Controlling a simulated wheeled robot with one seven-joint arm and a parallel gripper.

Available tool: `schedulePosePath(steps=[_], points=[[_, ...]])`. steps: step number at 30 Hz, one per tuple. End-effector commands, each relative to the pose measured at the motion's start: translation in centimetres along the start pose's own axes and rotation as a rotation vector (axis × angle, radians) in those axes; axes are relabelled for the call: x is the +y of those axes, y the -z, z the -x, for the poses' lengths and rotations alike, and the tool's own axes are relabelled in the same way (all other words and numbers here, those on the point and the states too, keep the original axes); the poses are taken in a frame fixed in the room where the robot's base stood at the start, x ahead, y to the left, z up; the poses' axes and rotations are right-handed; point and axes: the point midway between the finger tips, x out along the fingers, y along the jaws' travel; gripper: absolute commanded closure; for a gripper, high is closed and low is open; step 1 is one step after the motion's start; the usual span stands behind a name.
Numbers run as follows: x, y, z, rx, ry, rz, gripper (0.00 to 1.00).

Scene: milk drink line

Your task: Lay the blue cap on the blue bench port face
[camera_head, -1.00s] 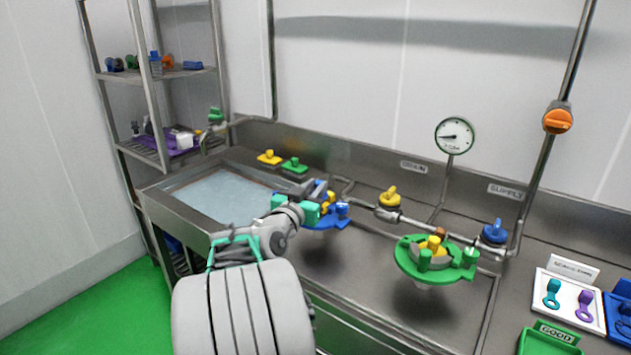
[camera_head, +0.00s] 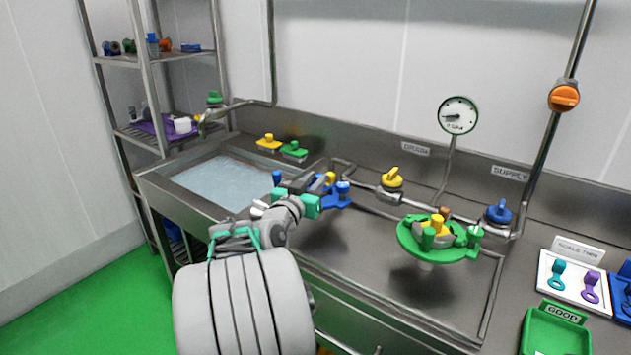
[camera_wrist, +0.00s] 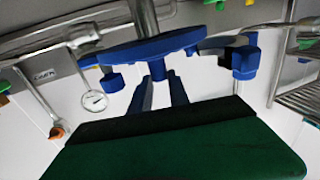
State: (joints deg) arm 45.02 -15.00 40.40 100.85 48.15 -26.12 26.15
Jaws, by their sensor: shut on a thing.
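My gripper (camera_head: 316,186) is over the blue bench port (camera_head: 336,200) on the counter, right of the sink, and hides much of it in the head view. In the wrist view, which is upside down, my two fingers (camera_wrist: 158,88) are shut on the small blue grip of the blue cap (camera_wrist: 157,69). The grip is right at the broad blue disc of the port (camera_wrist: 190,40). Blue blocks stand at the disc's two sides. The cap's body cannot be told apart from the disc, so I cannot tell whether it is touching or just apart.
A green port (camera_head: 405,240) with a yellow-handled piece stands to the right. Yellow (camera_head: 391,178) and blue (camera_head: 498,213) valves sit on the pipe behind. The sink (camera_head: 222,184) is left. A green tray (camera_head: 540,335) and a white board (camera_head: 560,285) lie at right.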

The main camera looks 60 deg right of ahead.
Motion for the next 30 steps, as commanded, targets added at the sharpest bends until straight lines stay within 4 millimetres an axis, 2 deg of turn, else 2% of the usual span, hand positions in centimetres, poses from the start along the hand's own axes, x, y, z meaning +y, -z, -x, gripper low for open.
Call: schedulePosePath(steps=[4,5,13,20,23,30], points=[[0.0,-0.3,0.0,0.001,0.0,-0.001,1.0],[0.0,-0.2,0.0,0.001,0.0,-0.001,0.76],[0.0,-0.2,0.0,0.0,0.0,0.0,0.54],[0.0,-0.2,0.0,0.0,0.0,0.0,0.53],[-0.1,-0.2,0.6,0.0,0.003,0.0,0.53],[-0.1,-0.3,5.3,0.001,0.005,-0.001,0.53]])
